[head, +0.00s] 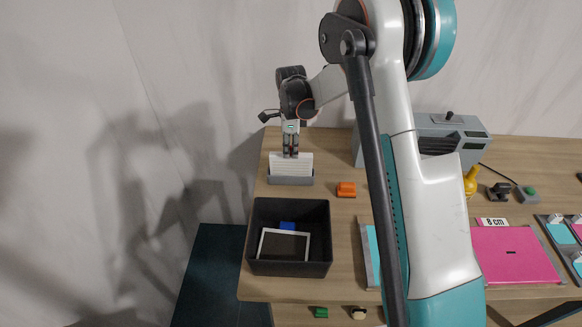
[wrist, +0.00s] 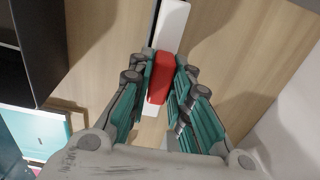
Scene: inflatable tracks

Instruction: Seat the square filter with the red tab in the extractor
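The square filter (head: 291,163) is white and stands upright in a low grey holder (head: 291,180) at the table's back left. In the wrist view its white edge (wrist: 172,28) runs up the picture, with the red tab (wrist: 160,78) on top. My gripper (head: 291,153) points down over the filter; in the wrist view its fingertips (wrist: 164,72) sit against both sides of the red tab. A grey box (head: 432,128) with a knob and a vent, apparently the extractor, stands at the back, partly hidden by my arm.
A black bin (head: 322,265) in front of the holder contains a white-framed panel (head: 285,245) and a blue piece. An orange block (head: 346,189) lies right of the holder. Pink pads, a yellow object (head: 470,182) and a green-button box are further right.

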